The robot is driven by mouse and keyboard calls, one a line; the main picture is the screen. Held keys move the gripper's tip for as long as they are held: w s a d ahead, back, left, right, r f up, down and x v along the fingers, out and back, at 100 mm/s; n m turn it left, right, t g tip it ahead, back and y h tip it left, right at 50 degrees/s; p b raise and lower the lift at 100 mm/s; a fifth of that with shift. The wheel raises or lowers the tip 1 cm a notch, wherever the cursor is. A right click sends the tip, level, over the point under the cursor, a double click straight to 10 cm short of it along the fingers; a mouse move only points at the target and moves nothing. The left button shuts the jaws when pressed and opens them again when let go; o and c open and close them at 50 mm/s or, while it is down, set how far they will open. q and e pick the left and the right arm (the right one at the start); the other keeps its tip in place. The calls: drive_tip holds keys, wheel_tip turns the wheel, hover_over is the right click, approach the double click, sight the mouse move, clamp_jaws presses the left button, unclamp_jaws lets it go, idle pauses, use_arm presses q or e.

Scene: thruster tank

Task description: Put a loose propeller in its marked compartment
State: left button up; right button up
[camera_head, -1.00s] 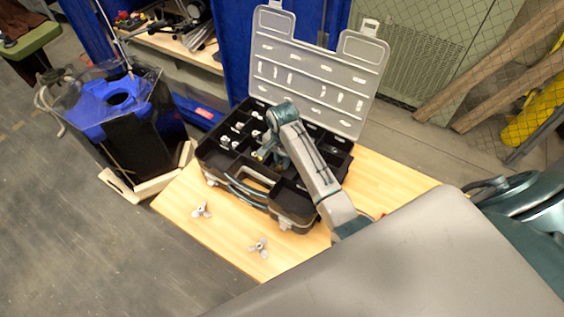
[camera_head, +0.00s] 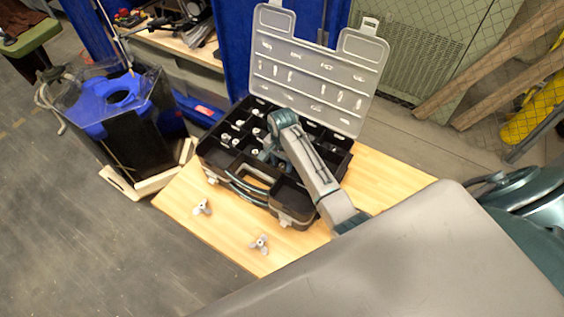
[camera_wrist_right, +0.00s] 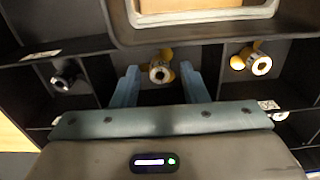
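The black case (camera_head: 238,178) stands open on the wooden table, its compartments holding several small propellers. My right gripper (camera_head: 266,153) reaches down into the case. In the right wrist view my right gripper (camera_wrist_right: 159,82) has its two fingers spread apart. A yellow propeller with a pale hub (camera_wrist_right: 160,72) sits between the fingertips in a compartment, with gaps at the sides. Another yellow propeller (camera_wrist_right: 251,62) lies in the compartment to the right, and a dark one (camera_wrist_right: 66,78) to the left. Two grey propellers (camera_head: 203,207) (camera_head: 261,243) lie loose on the table. My left gripper is not visible.
The grey lid (camera_head: 315,70) stands raised behind the case. The case handle (camera_head: 250,186) faces the near side. Bare wooden table (camera_head: 225,232) lies in front. A blue-topped black bin (camera_head: 125,110) stands on the floor at left. Compartment walls lie close around my right gripper.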

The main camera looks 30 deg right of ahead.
wheel_tip(320, 180, up, 12)
drive_tip(key=shift+r, duration=0.15)
idle(0.7)
